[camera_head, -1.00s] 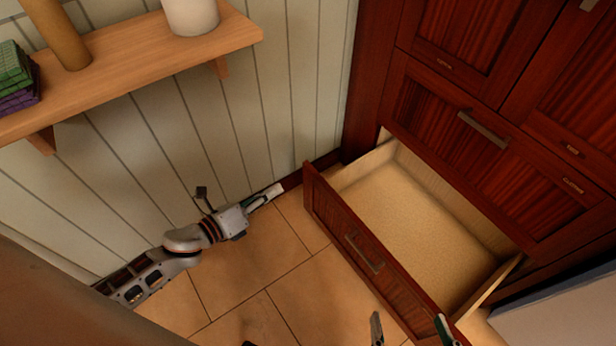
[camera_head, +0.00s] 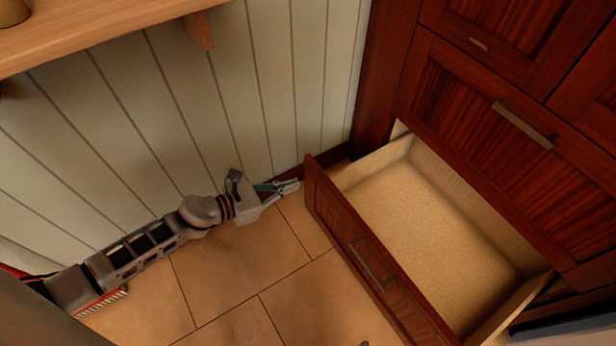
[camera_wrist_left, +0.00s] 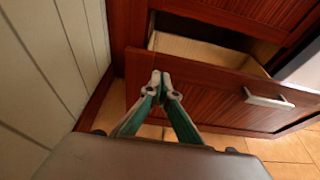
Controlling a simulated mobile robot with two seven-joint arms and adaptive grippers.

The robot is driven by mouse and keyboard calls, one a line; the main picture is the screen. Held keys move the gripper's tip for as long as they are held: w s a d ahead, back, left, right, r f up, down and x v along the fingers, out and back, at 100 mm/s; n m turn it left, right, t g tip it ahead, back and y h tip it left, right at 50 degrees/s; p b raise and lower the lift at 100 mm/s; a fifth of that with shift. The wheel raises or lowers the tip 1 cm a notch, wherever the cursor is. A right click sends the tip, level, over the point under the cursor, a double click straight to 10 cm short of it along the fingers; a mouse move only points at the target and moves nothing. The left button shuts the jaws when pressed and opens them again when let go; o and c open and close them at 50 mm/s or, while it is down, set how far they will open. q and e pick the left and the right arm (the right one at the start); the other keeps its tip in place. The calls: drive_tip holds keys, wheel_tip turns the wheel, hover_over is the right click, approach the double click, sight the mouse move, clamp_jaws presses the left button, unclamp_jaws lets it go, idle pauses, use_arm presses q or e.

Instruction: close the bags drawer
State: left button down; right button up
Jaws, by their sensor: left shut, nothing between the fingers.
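The bags drawer (camera_head: 358,262) is a dark red-brown wooden drawer at the bottom of the cabinet, pulled out and empty inside. Its front panel has a metal bar handle (camera_head: 367,265). My left gripper (camera_head: 296,185) is shut and empty, just left of the far left end of the drawer front. In the left wrist view its fingertips (camera_wrist_left: 159,78) appear over the left part of the drawer front (camera_wrist_left: 215,98); I cannot tell whether they touch it. The drawer handle also shows in the left wrist view (camera_wrist_left: 268,98).
A panelled wall (camera_head: 120,130) runs close along my left arm. A wooden shelf (camera_head: 110,35) juts out above it. The closed cabinet (camera_head: 480,105) stands behind the drawer.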

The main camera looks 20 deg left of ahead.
sight(318, 175)
use_arm(q)
drive_tip(key=x, duration=0.3)
drive_tip(key=r+x, duration=0.1)
drive_tip(key=x, duration=0.1)
drive_tip(key=shift+w+d, duration=0.3)
drive_tip(key=shift+w, duration=0.1)
